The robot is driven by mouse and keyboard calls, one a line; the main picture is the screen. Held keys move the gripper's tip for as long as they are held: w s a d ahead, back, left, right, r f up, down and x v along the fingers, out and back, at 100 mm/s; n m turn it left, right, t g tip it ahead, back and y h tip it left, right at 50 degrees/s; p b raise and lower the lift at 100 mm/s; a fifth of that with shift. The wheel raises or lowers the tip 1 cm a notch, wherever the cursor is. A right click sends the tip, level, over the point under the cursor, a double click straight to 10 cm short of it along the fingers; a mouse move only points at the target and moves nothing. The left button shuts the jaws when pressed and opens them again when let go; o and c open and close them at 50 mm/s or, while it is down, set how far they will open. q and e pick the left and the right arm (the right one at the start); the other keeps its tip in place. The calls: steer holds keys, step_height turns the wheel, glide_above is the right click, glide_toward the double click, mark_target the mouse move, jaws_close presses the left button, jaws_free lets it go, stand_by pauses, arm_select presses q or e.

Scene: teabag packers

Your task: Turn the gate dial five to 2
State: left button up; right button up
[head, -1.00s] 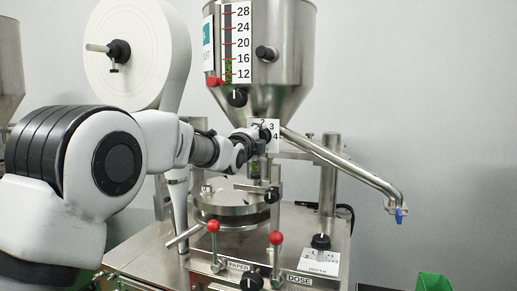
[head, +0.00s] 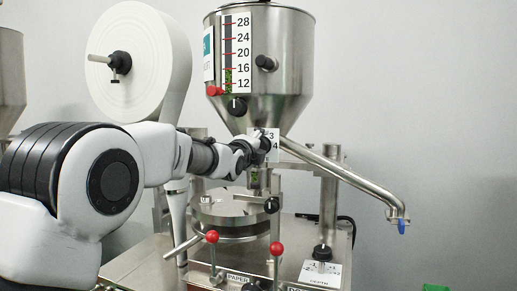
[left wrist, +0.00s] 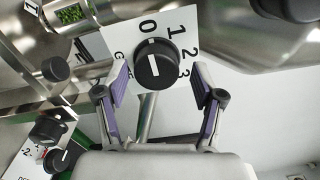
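The gate dial (left wrist: 156,66) is a round black knob with a white pointer line, on a white number plate (left wrist: 108,46) in the left wrist view. The pointer line is at the 0; 1, 2 and 3 follow clockwise. My left gripper (left wrist: 162,74) is open, with one finger on each side of the knob and gaps between. My right gripper is in neither view.
The steel hopper (head: 290,60) with a level scale is above the dial. A slanted steel tube (head: 345,176) runs down to the right. Red-balled levers (head: 276,249) and a depth dial (head: 322,253) are below. A white paper roll (head: 146,60) is behind my left arm.

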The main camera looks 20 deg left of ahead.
arm_select(q)
steer(key=shift+f, duration=0.15)
steer(key=s, duration=1.2)
steer(key=shift+a, duration=0.2)
steer(key=shift+w, duration=0.1)
